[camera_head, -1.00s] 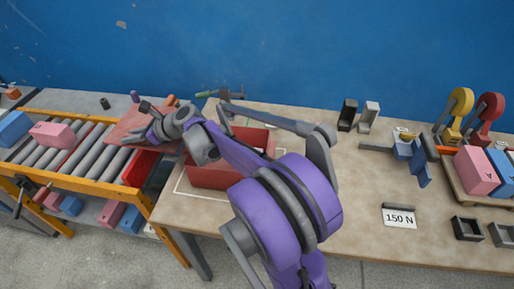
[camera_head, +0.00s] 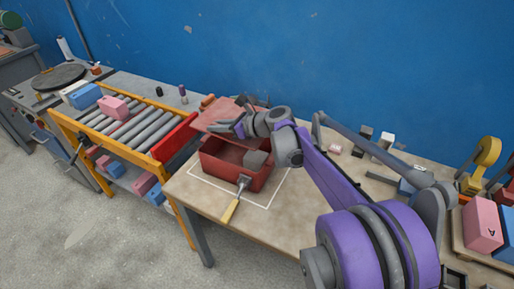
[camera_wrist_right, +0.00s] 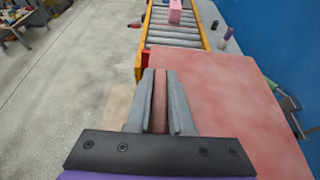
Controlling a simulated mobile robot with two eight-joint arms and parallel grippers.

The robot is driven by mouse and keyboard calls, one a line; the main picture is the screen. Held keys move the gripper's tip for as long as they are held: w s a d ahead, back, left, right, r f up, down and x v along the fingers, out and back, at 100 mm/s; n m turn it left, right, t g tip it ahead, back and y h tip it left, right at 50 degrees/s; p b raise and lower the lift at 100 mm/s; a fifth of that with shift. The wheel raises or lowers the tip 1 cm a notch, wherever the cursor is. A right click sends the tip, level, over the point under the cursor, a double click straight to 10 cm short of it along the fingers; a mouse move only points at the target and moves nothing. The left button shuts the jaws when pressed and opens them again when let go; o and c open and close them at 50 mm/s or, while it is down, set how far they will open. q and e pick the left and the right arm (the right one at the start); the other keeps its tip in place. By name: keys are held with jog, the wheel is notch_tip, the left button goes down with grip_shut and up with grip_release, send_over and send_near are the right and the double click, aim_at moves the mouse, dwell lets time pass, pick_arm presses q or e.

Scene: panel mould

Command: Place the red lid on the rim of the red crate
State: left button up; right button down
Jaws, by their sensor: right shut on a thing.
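The red lid (camera_head: 220,117) is a flat, faded red panel, held tilted above the back left part of the red crate (camera_head: 222,172). My right gripper (camera_head: 240,126) is shut on the lid's edge. In the right wrist view the lid (camera_wrist_right: 235,110) runs between the fingers (camera_wrist_right: 160,100) and spreads to the right. The crate stands open on the table inside a white outline, with a grey block (camera_head: 256,158) showing in it. The lid and gripper hide part of its back rim; whether lid and rim touch I cannot tell. My left gripper is not in view.
A tool with a yellow handle (camera_head: 231,210) lies against the crate's front. A roller conveyor (camera_head: 130,128) with a pink block (camera_head: 112,107) stands to the left. Grey holders (camera_head: 385,141) and a pink block (camera_head: 481,226) are to the right. A blue wall closes the back.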

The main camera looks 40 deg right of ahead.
jog(key=shift+s+d, duration=0.1)
jog(key=shift+s, duration=0.1)
notch_tip(320, 180, down, 10)
jog(key=shift+b, duration=0.45)
jog(key=shift+f, duration=0.1)
jog(key=c, duration=0.8)
grip_release()
